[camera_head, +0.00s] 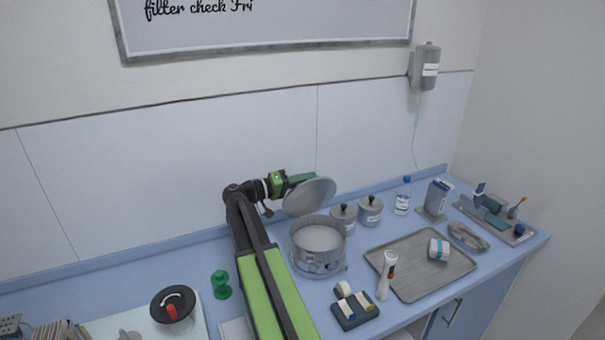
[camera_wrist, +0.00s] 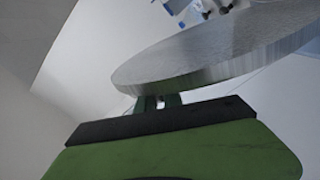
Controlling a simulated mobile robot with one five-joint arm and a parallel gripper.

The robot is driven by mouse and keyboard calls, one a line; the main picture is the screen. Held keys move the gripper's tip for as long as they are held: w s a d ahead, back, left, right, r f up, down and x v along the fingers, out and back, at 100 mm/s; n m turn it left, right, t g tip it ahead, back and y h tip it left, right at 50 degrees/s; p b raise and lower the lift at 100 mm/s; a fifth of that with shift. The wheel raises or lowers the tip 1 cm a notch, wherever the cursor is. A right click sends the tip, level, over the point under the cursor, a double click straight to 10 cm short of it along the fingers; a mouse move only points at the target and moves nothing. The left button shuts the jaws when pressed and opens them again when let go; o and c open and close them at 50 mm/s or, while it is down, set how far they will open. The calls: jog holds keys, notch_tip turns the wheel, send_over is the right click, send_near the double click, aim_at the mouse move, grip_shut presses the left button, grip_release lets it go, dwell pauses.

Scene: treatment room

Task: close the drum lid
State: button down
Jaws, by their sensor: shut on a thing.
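The drum (camera_head: 318,264) is a round, pale grey metal container standing open on the blue counter. Its lid (camera_head: 309,197) is a flat grey disc, raised and tilted above the drum's back rim. My gripper (camera_head: 297,179) is at the lid's upper left edge, behind the drum, and is shut on the lid. In the wrist view the lid (camera_wrist: 215,58) spans the upper right as a thick disc, and the gripper (camera_wrist: 158,102) meets its lower edge. The exact contact of the fingertips is partly hidden by the lid.
Two lidded grey jars (camera_head: 370,210) stand right of the drum. A metal tray (camera_head: 410,285) with a roll lies at the front right. A white bottle-like item (camera_head: 387,272) and a small dark holder (camera_head: 354,311) stand in front. A green object (camera_head: 221,284) is at left.

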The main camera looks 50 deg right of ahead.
jog(key=s+a+f+m+b, duration=0.5)
jog(key=s+f+m+b, duration=0.4)
jog(key=s+f+m, duration=0.1)
jog(key=shift+s+m+b, duration=0.35)
jog(key=shift+s+m, duration=0.25)
jog(key=shift+s, duration=0.5)
jog(key=shift+f, duration=0.15)
jog(key=c, duration=1.5)
grip_release()
jog(key=shift+c, duration=0.2)
jog(key=v, duration=1.2)
